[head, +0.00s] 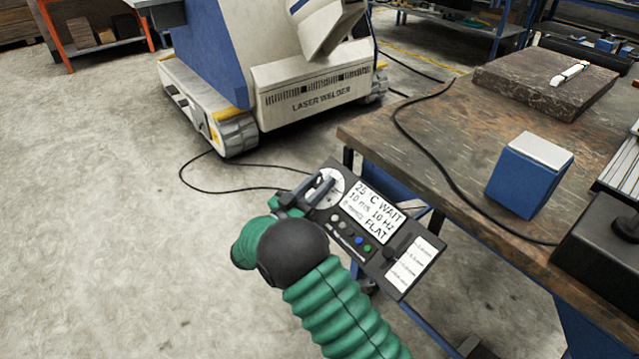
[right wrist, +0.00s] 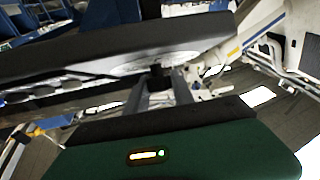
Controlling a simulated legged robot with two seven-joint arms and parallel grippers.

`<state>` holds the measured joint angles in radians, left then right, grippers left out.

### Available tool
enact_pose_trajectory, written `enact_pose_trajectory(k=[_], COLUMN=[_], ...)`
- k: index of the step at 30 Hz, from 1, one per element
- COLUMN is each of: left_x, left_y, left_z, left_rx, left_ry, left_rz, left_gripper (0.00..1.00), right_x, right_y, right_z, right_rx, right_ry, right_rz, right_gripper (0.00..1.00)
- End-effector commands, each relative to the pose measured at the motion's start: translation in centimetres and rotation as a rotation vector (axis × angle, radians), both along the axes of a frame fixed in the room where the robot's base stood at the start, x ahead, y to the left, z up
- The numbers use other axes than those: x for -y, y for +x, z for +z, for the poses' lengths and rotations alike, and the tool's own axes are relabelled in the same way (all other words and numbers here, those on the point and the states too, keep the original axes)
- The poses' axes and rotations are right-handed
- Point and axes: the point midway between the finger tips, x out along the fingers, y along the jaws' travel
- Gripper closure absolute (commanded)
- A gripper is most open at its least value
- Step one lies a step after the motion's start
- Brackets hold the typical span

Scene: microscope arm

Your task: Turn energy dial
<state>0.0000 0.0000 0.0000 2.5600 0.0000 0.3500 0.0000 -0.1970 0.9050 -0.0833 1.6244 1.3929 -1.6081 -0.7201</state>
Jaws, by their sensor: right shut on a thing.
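The energy dial (head: 338,181) is a round white scale at the upper left corner of a dark control panel (head: 322,220). It also shows edge-on in the right wrist view (right wrist: 150,63). My right gripper (head: 322,186) reaches it from the left, with its green and black arm coming up from the bottom. Its fingers (right wrist: 160,85) are shut on the dark knob (right wrist: 159,70) at the dial's middle. The fingers hide part of the dial and its marks. My left gripper is not in view.
A workbench (head: 450,150) stands at the right, with a blue block (head: 530,175), a stone slab (head: 545,80) and a black cable on it. A white and blue laser welder (head: 315,90) stands behind. Clear concrete floor lies at the left.

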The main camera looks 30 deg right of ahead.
Motion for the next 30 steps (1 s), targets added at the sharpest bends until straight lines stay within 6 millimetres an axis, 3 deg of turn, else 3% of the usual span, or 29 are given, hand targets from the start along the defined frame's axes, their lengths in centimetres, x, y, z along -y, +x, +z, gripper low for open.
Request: enact_pose_trajectory(k=[20,21,26,30], left_x=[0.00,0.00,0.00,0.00], left_y=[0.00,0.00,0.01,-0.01], left_z=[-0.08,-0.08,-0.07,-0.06], left_rx=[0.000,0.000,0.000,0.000], left_ry=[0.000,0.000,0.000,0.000], left_rz=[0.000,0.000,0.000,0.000], left_gripper=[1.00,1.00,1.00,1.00], right_x=[-0.21,-0.21,-0.14,-0.08], right_y=[0.07,0.07,0.04,0.00], right_z=[-0.30,-0.30,-0.18,-0.10], right_rx=[0.038,0.038,0.040,0.042], right_ry=[0.008,0.008,0.006,0.005], right_rz=[-0.058,-0.057,-0.058,-0.060], right_gripper=[1.00,0.68,0.49,0.49])
